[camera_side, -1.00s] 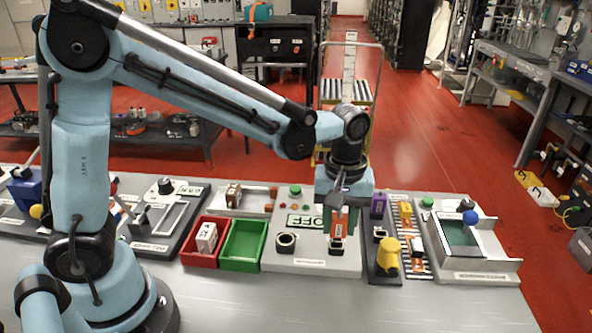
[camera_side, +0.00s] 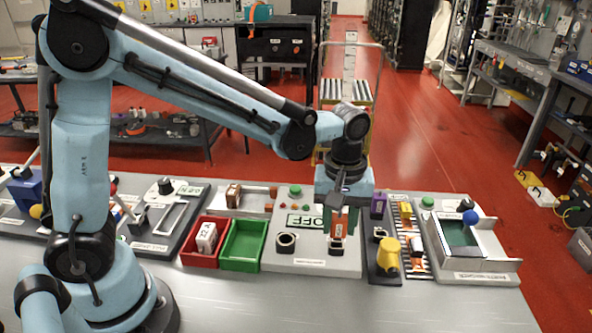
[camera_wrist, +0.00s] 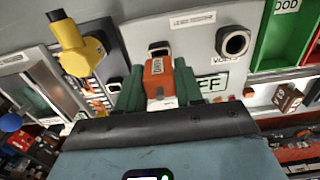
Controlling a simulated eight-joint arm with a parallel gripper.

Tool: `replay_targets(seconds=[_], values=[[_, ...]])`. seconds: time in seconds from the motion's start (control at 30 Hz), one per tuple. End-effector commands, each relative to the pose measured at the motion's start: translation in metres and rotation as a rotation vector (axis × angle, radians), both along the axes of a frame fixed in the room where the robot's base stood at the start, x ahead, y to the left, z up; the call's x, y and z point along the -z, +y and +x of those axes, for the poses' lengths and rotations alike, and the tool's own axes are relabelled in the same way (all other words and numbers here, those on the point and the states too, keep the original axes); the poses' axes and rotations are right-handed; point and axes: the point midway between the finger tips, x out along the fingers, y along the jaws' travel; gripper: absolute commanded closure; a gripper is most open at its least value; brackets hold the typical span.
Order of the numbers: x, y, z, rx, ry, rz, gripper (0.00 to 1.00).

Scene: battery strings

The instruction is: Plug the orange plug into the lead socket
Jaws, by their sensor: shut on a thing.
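My gripper (camera_side: 341,213) is shut on the orange plug (camera_side: 338,228) and points down over the grey panel. In the wrist view, the orange plug (camera_wrist: 157,76) sits between the green fingers of my gripper (camera_wrist: 158,84). A dark-rimmed square socket (camera_side: 336,247) is directly at the plug's lower end, and it also shows in the wrist view (camera_wrist: 159,47). I cannot tell whether the plug's tip is inside it or just above it. A round dark-rimmed socket (camera_side: 286,241) is to the left on the same panel.
A yellow knob-like part (camera_side: 389,252) stands close to the right of the panel, with a purple block (camera_side: 378,206) behind it. A green bin (camera_side: 243,244) and a red bin (camera_side: 187,255) holding a white block lie left. The front table strip is clear.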

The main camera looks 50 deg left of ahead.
Motion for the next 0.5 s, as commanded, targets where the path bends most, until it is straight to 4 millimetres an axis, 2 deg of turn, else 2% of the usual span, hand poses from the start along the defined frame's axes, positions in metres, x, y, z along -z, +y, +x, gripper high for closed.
replay_targets(seconds=[0.5], values=[[0.0098,0.0,0.0001,0.0,0.0,0.0,1.0]])
